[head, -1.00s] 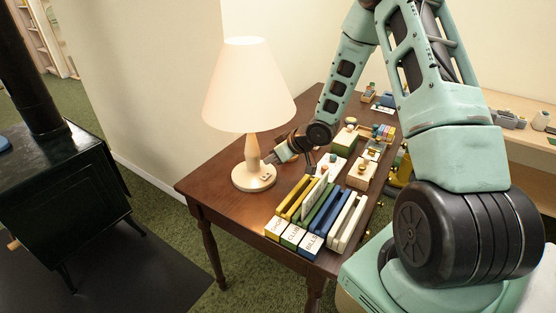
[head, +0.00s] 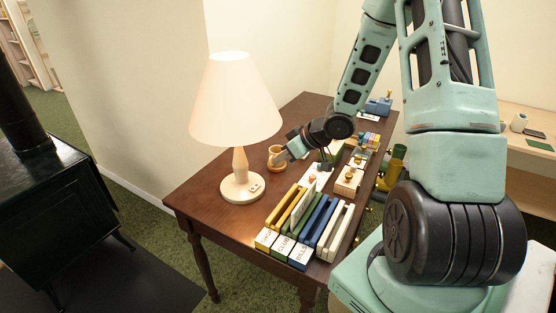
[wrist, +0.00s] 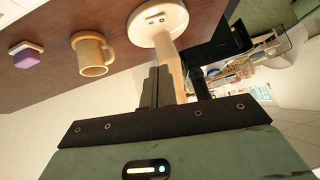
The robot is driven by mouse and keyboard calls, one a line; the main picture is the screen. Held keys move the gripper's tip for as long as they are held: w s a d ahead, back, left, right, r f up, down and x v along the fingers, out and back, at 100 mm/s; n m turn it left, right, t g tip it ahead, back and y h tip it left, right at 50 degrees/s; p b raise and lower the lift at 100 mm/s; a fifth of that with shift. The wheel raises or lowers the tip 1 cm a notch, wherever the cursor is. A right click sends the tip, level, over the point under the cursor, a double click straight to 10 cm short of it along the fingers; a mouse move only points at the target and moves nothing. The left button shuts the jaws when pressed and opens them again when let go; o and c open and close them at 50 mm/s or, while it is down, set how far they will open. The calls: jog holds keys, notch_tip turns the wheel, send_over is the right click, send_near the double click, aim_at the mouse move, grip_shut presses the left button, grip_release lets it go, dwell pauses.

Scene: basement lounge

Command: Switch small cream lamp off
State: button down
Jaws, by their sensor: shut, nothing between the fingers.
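The small cream lamp (head: 235,100) stands upright on the brown table, with a pale shade, turned stem and round base. Its shade looks pale and bright; I cannot tell for sure whether it is lit. A small switch (head: 254,188) sits on the right of the base, and it also shows in the wrist view (wrist: 156,19). My gripper (head: 277,162) is shut and empty, right of the lamp stem, above the table and apart from the switch. In the wrist view my shut fingers (wrist: 156,86) partly overlap the lamp stem (wrist: 171,70).
A tan mug (wrist: 91,54) stands close to my gripper, with a purple-and-white block (wrist: 26,55) beyond it. Upright coloured files (head: 305,222) fill the table's front right corner. The brown table (head: 205,200) is bare left of the lamp. A black stove (head: 60,215) stands at left.

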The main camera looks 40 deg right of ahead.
jog(key=b, duration=0.1)
jog(key=a+b, duration=0.1)
jog(key=shift+s+b, duration=0.25)
jog(key=shift+b, duration=0.05)
jog(key=shift+a, duration=0.1)
jog(key=b, duration=0.3)
send_over(255, 187)
jog(key=s, duration=0.2)
jog(key=f, duration=0.7)
jog(key=shift+w, duration=0.2)
notch_tip(255, 187, down, 3)
jog(key=shift+f, duration=0.1)
jog(key=shift+f+b, duration=0.3)
jog(key=shift+f, duration=0.05)
jog(key=shift+a, duration=0.1)
